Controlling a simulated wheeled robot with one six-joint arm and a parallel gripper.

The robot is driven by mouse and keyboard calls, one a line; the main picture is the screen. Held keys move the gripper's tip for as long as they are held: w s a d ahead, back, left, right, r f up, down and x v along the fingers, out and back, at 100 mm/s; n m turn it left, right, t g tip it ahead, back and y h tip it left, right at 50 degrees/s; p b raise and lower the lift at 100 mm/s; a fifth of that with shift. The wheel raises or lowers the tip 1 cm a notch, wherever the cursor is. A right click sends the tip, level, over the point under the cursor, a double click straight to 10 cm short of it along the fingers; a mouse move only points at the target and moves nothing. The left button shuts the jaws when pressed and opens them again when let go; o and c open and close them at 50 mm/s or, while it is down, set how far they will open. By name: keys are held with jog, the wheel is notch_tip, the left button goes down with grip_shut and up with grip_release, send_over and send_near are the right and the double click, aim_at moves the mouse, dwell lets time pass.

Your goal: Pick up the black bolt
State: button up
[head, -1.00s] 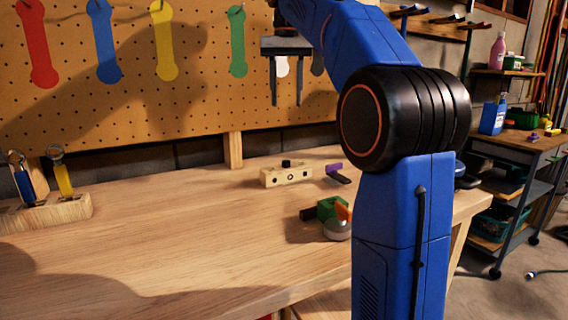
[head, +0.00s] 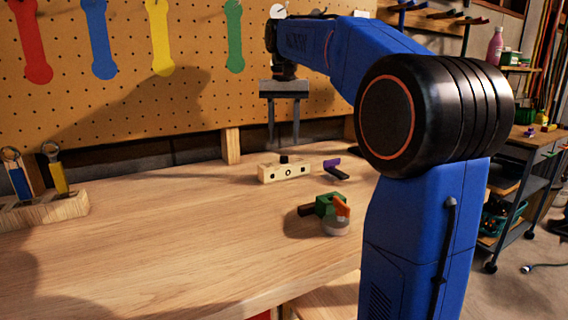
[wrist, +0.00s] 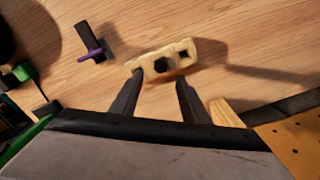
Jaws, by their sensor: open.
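A black bolt (head: 284,158) stands up from the top of a pale wooden block (head: 270,175) on the workbench. In the wrist view the dark bolt (wrist: 161,66) shows near the middle of the block (wrist: 174,68). My gripper (head: 283,138) points down over the block, with its fingers apart and empty. In the wrist view the bolt lies just beyond the gap between the fingertips (wrist: 158,83). The fingers appear above the bolt, not touching it.
A purple-and-black tool (head: 334,168) lies right of the block. A green, orange and dark clamp-like item (head: 326,206) sits nearer. A wooden holder (head: 45,208) with tools stands at left. The pegboard (head: 190,115) rises behind. The bench's left middle is clear.

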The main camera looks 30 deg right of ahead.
aim_at(284, 156)
jog(key=shift+s+a+f, duration=0.1)
jog(key=shift+s+f, duration=0.05)
jog(key=shift+f, duration=2.5)
jog(key=shift+c, duration=0.4)
grip_shut()
